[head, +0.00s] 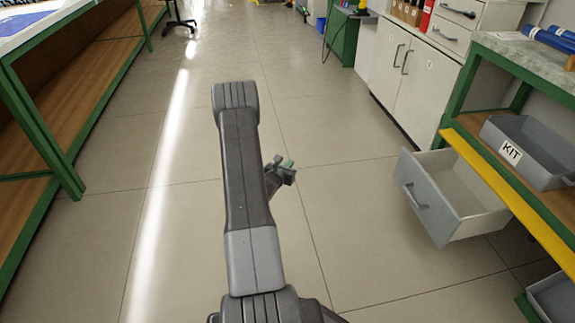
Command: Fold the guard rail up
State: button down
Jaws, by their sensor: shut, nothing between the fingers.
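A long yellow rail (507,195), which looks like the guard rail, runs along the front of the green-framed bench at the right. It slants from beside the drawer cabinet down to the right picture edge, in front of the shelf with the grey KIT bin. Its hinges or latch cannot be made out. My gripper (285,168) shows small beside my arm in the middle of the picture, over the floor. It is shut and empty, well apart from the rail to its right.
An open grey drawer (450,195) juts out left of the rail, between it and my arm. The KIT bin (530,150) sits behind the rail. Blue rods (550,40) lie on the bench top. A green-legged table (45,130) stands at the left. The middle floor is clear.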

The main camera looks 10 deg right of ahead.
aim_at(539, 231)
jog(key=l+z, duration=0.1)
jog(key=z, duration=0.35)
jog(key=l+z, duration=0.1)
jog(key=z, duration=0.35)
jog(key=l+z, duration=0.1)
jog(key=z, duration=0.35)
jog(key=l+z, duration=0.1)
jog(key=z, duration=0.4)
